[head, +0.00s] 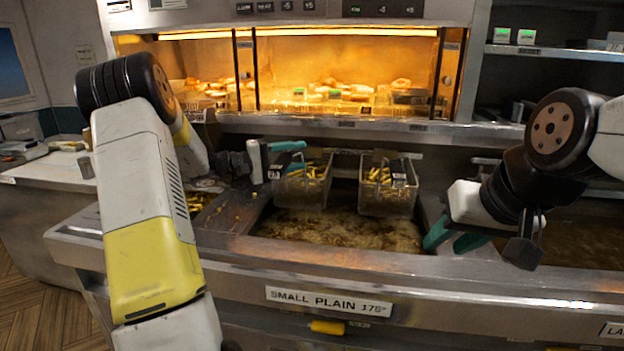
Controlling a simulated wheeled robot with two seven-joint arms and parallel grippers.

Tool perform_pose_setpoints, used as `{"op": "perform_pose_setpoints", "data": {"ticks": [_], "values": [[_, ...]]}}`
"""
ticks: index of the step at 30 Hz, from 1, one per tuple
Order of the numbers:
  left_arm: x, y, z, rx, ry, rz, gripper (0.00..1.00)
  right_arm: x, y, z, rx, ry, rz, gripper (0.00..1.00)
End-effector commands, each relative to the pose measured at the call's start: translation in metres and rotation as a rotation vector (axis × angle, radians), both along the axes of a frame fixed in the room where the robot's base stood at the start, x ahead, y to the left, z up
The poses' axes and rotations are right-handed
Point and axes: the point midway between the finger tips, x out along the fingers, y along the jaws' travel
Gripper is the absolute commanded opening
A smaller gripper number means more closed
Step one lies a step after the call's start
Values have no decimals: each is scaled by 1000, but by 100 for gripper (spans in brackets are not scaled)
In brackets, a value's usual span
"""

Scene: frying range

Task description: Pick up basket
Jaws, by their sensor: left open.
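Two wire baskets with fries hang side by side over the fryer vat: a left basket (300,190) and a right basket (388,203).
The vat (340,230) holds bubbling oil below the baskets. A steel front ledge (330,262) with a "SMALL PLAIN 175°" label runs along it. A lit warming cabinet (330,85) with food stands behind. Another oil vat (585,235) lies at right.

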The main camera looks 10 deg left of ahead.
Motion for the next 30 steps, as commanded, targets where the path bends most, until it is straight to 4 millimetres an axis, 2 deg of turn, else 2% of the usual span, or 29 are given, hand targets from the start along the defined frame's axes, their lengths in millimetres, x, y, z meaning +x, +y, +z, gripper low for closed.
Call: {"op": "perform_pose_setpoints", "data": {"ticks": [7,8,12,15,30], "values": [[3,-4,0,1,0,2,47,0,0,0,0,0,0,36],[3,-4,0,1,0,1,43,0,0,0,0,0,0,36],[3,-4,0,1,0,1,16,0,0,0,0,0,0,36],[3,-4,0,1,0,1,0,0,0,0,0,0,0,36],[3,-4,0,1,0,1,0,0,0,0,0,0,0,36]]}}
